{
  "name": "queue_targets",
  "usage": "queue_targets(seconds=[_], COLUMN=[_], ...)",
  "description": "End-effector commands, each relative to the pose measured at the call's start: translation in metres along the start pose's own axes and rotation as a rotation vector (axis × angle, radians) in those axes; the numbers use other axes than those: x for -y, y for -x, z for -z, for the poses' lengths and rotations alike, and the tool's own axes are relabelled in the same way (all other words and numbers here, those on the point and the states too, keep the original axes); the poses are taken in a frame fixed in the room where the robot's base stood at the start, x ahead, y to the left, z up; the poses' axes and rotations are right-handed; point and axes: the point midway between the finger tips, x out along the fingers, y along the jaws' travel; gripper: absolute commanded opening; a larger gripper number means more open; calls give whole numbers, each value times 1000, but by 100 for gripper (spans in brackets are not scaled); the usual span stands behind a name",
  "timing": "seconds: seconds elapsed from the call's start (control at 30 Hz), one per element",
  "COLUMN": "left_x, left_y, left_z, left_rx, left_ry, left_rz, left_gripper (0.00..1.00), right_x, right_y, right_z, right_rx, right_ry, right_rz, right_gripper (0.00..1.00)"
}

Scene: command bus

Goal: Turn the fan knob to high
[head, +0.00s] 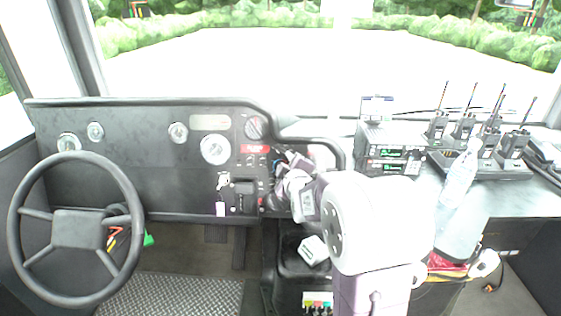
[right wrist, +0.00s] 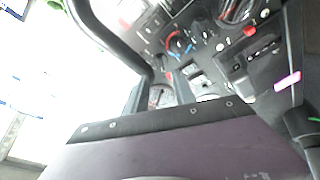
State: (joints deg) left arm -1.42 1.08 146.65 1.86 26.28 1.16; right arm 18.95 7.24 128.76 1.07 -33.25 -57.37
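My right gripper (head: 284,178) is at the right end of the dashboard, in front of the control panel. Its dark fingers blend with the black panel, and I cannot tell whether they are open or touching anything. It hides part of the controls in the head view. In the right wrist view, the tilted panel shows a small knob with a red and blue arc (right wrist: 178,43) and other small controls beside it. I cannot tell which one is the fan knob or where it points. My left gripper is not in view.
The steering wheel (head: 75,229) is at the left. A key with a purple tag (head: 220,209) hangs below the white gauge (head: 214,149). Radios (head: 391,148), handheld sets (head: 513,144) and a clear bottle (head: 461,176) stand on the right counter. A black rail curves beside the panel.

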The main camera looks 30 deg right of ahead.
Motion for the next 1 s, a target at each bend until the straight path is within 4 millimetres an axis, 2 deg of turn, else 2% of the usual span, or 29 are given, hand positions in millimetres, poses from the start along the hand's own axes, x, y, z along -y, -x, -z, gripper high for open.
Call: queue_targets(seconds=[0.1,0.3,0.43,0.7,0.8,0.83,1.0], left_x=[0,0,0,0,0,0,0], left_y=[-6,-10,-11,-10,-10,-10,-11], left_z=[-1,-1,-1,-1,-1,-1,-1], left_rx=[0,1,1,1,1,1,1], left_ry=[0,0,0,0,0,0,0], left_rz=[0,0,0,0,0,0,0], left_gripper=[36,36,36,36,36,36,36], right_x=[3,2,2,1,1,1,1], right_y=[-27,-63,-75,-77,-77,-77,-77], right_z=[-2,-1,-1,0,0,0,0], right_rx=[1,1,0,0,0,0,0], right_ry=[0,0,0,0,0,0,-1], right_rz=[2,2,1,2,2,2,2], right_gripper=[32,32,32,32,4,0,0])
